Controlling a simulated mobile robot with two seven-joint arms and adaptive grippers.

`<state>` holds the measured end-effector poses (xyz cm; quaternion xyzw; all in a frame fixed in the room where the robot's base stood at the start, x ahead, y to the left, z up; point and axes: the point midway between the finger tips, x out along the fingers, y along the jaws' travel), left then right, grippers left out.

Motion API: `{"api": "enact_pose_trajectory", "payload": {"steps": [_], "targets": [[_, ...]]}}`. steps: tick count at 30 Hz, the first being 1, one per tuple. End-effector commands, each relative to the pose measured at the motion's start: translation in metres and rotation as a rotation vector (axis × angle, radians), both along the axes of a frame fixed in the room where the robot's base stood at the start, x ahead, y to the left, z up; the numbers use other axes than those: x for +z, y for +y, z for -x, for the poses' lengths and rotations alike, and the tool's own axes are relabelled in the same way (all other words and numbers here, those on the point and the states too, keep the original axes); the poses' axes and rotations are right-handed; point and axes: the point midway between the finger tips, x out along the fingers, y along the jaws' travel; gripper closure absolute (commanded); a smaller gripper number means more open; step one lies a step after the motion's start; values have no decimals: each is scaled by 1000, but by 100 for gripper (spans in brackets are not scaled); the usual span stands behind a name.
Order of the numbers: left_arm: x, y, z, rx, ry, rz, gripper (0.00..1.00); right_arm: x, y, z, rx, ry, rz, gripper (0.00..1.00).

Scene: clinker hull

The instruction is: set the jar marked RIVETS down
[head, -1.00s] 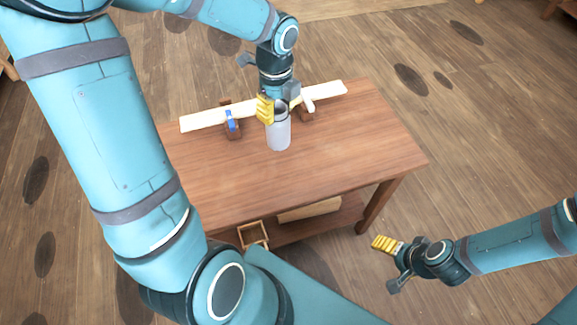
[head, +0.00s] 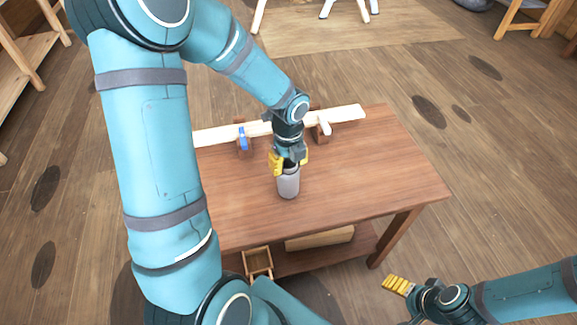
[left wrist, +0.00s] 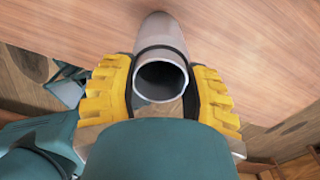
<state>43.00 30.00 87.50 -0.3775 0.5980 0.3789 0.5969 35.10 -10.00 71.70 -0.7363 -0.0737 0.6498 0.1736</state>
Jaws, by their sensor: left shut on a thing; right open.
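The jar is a plain grey cylinder (head: 288,183) with an open top, upright over the middle of the wooden table (head: 370,180). No RIVETS marking shows. My left gripper (head: 288,162) is shut on the jar near its rim, from above. In the left wrist view the jar (left wrist: 162,70) sits between the two yellow finger pads (left wrist: 165,92), its dark mouth facing the camera. I cannot tell whether its base touches the tabletop. My right gripper (head: 402,302) is open and empty, off the table at the lower right.
A pale plank (head: 215,135) lies along the table's far side, on small wooden blocks, with a blue clamp (head: 243,138) and a white piece (head: 324,126) at it. The tabletop right of and in front of the jar is clear. A small wooden box (head: 258,262) sits on the lower shelf.

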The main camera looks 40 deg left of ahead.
Motion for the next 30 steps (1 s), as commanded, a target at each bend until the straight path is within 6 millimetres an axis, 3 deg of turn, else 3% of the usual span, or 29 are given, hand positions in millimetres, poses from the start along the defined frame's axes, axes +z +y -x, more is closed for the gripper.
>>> {"api": "enact_pose_trajectory", "payload": {"steps": [2, 13, 14, 15, 25, 30], "targets": [[-8, 0, 0, -1, 0, 0, 94, -4, 0, -1, -1, -2, 0, 17], [-10, 0, 0, -1, 0, 0, 94, -5, 0, -1, -1, -2, 0, 17], [-10, 0, 0, -1, 0, 0, 38, -4, 0, -1, -1, -2, 0, 17], [-10, 0, 0, -1, 0, 0, 24, -4, 0, -1, -1, -2, 0, 17], [-8, 0, 0, -1, 0, 0, 22, -3, 0, -1, -1, -2, 0, 17], [7, 0, -1, 1, -4, -1, 22, 3, 0, 0, 0, 0, 0, 17]]}}
